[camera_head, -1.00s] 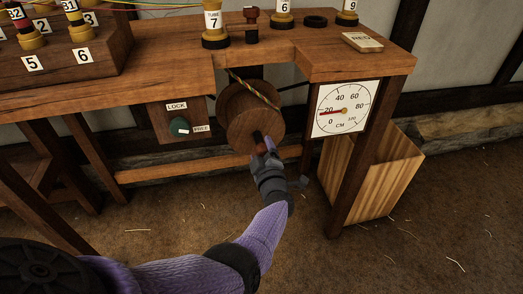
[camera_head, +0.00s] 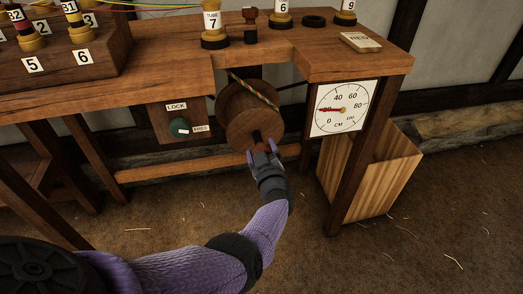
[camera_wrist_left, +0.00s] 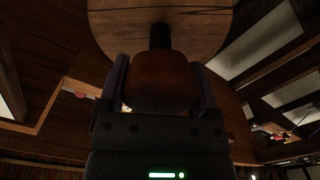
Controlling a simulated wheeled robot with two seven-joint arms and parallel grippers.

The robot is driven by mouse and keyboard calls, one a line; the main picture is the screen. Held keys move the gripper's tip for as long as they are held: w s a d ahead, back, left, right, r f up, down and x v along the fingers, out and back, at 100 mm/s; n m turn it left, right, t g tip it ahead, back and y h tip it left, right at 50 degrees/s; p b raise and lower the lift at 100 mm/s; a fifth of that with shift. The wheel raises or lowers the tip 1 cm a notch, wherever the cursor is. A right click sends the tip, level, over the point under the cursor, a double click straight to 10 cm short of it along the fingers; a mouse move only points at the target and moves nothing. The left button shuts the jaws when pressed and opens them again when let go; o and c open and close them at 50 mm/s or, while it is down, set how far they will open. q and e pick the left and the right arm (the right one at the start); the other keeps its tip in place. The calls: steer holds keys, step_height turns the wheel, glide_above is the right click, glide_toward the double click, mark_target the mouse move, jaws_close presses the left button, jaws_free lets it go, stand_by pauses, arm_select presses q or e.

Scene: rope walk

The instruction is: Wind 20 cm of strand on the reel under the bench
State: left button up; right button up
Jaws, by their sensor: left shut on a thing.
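The round wooden reel (camera_head: 250,118) hangs under the bench, with a multicoloured strand (camera_head: 255,90) running over it. My left gripper (camera_head: 264,150) is shut on the reel's crank handle (camera_head: 257,137), low on the reel's face. The left wrist view shows the reddish-brown handle (camera_wrist_left: 162,80) between both fingers, with the reel face (camera_wrist_left: 200,30) behind. The white CM dial (camera_head: 344,107) has its red needle pointing left, at about the 20 mark. The green knob (camera_head: 180,127) has its white pointer toward the FREE label, below LOCK. My right gripper is not in view.
The bench top (camera_head: 150,82) overhangs the reel. A bench leg (camera_head: 362,165) and a wooden bin (camera_head: 395,170) stand right of my gripper. A low rail (camera_head: 190,165) runs behind. Tube 7 (camera_head: 214,28) and a REED block (camera_head: 361,41) sit on top.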

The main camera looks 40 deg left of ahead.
arm_select(q)
steer(key=shift+f, duration=0.1)
steer(key=o, duration=1)
steer(key=shift+o, duration=0.3)
steer(key=p+v, duration=0.4)
steer(key=v, duration=0.6)
